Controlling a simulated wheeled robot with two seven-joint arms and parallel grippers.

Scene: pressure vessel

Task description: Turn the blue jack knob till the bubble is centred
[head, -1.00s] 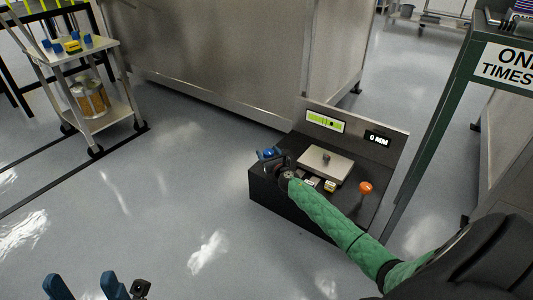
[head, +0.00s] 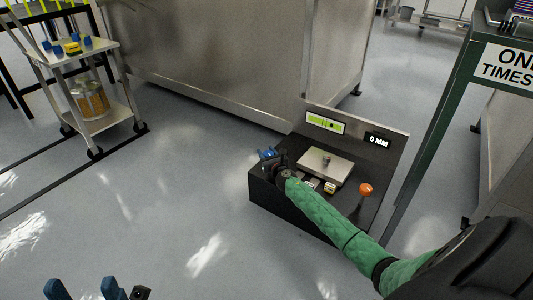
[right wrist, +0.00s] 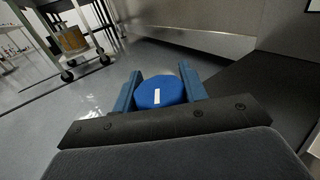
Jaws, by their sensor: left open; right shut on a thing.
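The blue jack knob (right wrist: 160,92) sits between the two fingers of my right gripper (right wrist: 160,88), which is shut on it; a white mark shows on its face. In the head view the knob (head: 267,153) is at the left end of the black console, partly hidden by my right gripper (head: 272,163). The yellow-green bubble vial (head: 326,123) is on the console's back panel. A small dark spot in it seems right of the middle, too small to be sure. My left gripper (head: 83,288) is open and empty at the bottom left.
The console (head: 290,208) also carries a display (head: 377,139) reading 0 MM, a metal plate (head: 325,166) and an orange-knobbed lever (head: 365,189). A trolley (head: 107,112) stands at the left. A green post (head: 430,130) rises at the right.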

